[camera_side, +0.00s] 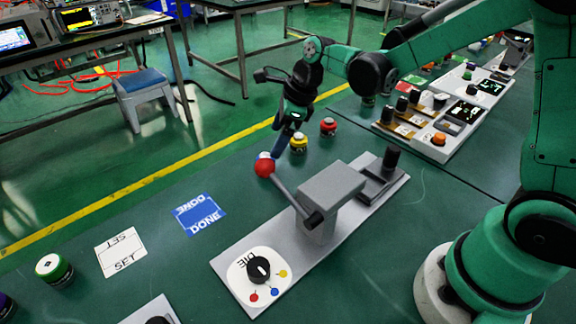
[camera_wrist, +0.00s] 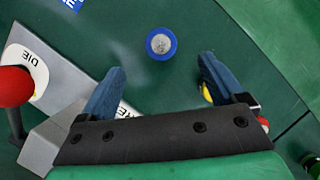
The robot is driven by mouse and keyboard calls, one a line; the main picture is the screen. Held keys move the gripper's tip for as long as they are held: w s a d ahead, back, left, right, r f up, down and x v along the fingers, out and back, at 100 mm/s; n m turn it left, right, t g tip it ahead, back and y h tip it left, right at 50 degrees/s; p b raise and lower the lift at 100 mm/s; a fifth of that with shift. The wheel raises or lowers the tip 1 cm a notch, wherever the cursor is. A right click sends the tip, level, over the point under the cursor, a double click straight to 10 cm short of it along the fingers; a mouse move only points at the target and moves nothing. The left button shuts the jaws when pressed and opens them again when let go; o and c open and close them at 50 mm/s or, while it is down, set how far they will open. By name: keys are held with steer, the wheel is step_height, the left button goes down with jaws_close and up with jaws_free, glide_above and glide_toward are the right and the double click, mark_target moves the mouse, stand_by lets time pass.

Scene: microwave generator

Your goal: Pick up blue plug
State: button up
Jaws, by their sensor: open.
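The blue plug (camera_wrist: 161,43) is a round piece with a blue rim and a grey top. In the wrist view it lies just beyond my fingertips, roughly centred between them. In the side view it is mostly hidden behind the red ball of the lever. My gripper (camera_wrist: 161,65) is open and empty, with its two blue fingers spread apart. In the side view my gripper (camera_side: 281,140) points down near the lever's ball, and the fingers partly overlap there. I cannot tell its exact height above the plug.
The lever's red ball (camera_side: 265,167) stands close to my gripper, on a grey press (camera_side: 333,190) with a dial. A yellow plug (camera_side: 298,143) and a red plug (camera_side: 328,127) stand nearby. The DONE card (camera_side: 200,214) and SET card (camera_side: 121,252) lie left on the green table.

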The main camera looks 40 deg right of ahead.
mark_target(267, 155)
steer(key=shift+w+a+f+m, duration=0.1)
steer(key=shift+w+f+m, duration=0.2)
steer(key=shift+f+m, duration=0.35)
steer(key=shift+x, duration=2.55)
steer(key=shift+s, duration=0.1)
jaws_close()
steer(key=shift+r, duration=0.1)
